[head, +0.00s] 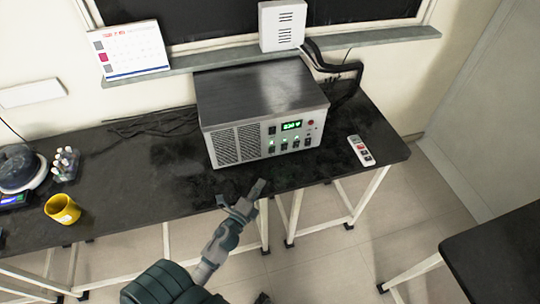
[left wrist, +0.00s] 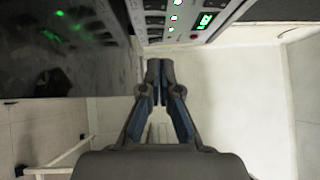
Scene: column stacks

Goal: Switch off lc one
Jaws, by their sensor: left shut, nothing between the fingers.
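A grey metal instrument box (head: 262,92) stands on the black bench. Its front panel (head: 290,137) has a lit green display (head: 291,125), a red button (head: 310,122) and a row of small switches (head: 284,145) with green lights. The labels are too small to read, so I cannot tell which switch is lc one. My left gripper (head: 250,193) is in front of the bench edge, below the panel and apart from it. In the left wrist view its fingers (left wrist: 160,72) are together and empty, with the panel (left wrist: 178,20) beyond them at the top. My right gripper does not show.
A white remote-like device (head: 361,150) lies right of the box on the bench (head: 140,180). A yellow mug (head: 62,209), a rack of small bottles (head: 66,163) and a scale-like device (head: 20,172) stand at left. Another black table (head: 505,255) is at lower right.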

